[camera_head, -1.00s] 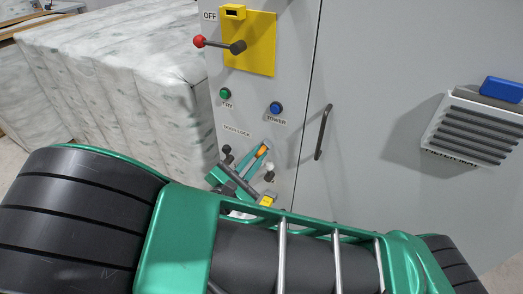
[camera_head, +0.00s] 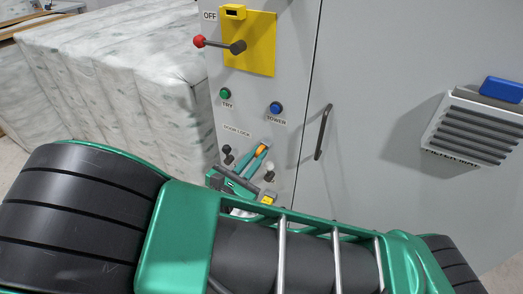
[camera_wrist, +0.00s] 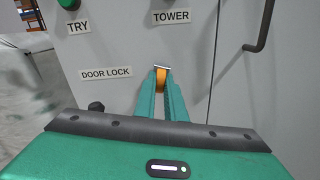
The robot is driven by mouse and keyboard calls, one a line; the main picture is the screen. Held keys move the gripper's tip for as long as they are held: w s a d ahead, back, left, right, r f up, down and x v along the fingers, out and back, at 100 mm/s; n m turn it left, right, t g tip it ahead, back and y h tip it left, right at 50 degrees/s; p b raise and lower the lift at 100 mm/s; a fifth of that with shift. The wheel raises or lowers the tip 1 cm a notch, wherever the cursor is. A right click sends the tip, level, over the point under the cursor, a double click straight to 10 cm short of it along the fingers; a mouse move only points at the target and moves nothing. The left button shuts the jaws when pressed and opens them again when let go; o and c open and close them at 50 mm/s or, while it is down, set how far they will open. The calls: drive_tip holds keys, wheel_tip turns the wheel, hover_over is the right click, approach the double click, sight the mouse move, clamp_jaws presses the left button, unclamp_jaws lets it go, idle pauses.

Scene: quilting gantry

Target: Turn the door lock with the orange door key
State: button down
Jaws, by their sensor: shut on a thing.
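My gripper (camera_head: 258,157) is in front of the grey cabinet's lower panel, near the DOOR LOCK label (camera_head: 237,131). It is shut on the orange door key (camera_head: 262,150). In the wrist view my gripper's green fingers (camera_wrist: 161,92) hold the orange key (camera_wrist: 160,81), with a pale metal edge showing at its far end. The key is to the right of the DOOR LOCK label (camera_wrist: 105,73) and below the TOWER label. The door lock itself cannot be made out; my fingers and the key cover that area. Whether the key is inside a lock cannot be told.
A black knob (camera_head: 227,150) and a pale knob (camera_head: 269,166) flank my gripper. Above are the green TRY button (camera_head: 225,93), blue TOWER button (camera_head: 276,108) and a yellow plate (camera_head: 262,45) with a red-tipped lever. A dark door handle (camera_head: 323,132) is to the right.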

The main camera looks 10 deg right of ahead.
drive_tip(key=n, duration=0.2)
drive_tip(key=shift+n, duration=0.4)
drive_tip(key=c, duration=1.7)
unclamp_jaws()
drive_tip(key=shift+c, duration=0.2)
